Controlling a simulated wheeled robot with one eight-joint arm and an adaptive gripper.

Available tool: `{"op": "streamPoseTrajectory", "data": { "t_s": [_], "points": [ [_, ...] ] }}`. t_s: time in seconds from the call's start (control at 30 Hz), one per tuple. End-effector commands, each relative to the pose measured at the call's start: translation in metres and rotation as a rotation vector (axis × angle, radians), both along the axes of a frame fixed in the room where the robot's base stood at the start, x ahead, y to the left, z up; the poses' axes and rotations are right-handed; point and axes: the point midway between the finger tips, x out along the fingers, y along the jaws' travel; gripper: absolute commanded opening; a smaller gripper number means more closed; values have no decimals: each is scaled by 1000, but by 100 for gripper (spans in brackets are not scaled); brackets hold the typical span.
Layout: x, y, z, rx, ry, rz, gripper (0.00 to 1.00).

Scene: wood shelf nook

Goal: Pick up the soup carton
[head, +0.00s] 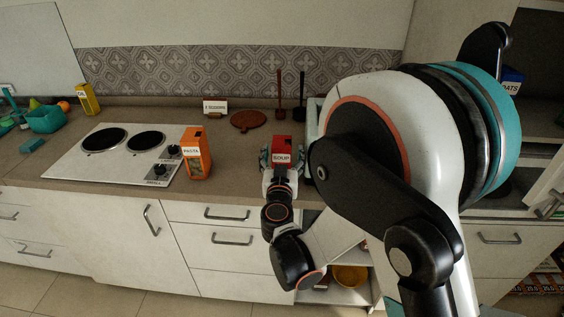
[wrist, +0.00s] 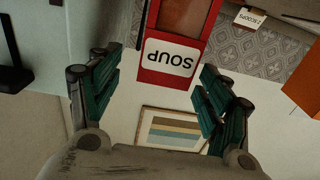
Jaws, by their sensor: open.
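The soup carton (head: 282,145) is a red box with a white SOUP label, standing on the counter near its front edge in the head view. In the wrist view the soup carton (wrist: 177,52) appears upside down, centred beyond and between the two fingers. My gripper (head: 280,158) is at the carton in the head view, with fingers to either side of it. In the wrist view my gripper (wrist: 160,90) is open, with green finger pads apart and gaps showing beside the carton. The carton's lower part is hidden by my wrist in the head view.
An orange pasta box (head: 197,153) stands left of the carton, beside the white cooktop (head: 70,165). A small sign (head: 215,107), a round brown board (head: 248,121) and two upright dark utensils (head: 280,95) are behind. My arm covers the right side.

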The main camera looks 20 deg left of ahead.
Motion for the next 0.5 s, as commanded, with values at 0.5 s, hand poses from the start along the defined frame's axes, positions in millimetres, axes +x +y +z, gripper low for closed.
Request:
{"op": "streamPoseTrajectory", "data": {
  "t_s": [0.5],
  "points": [
    [49,19,1,0,1,1,72]
  ]
}}
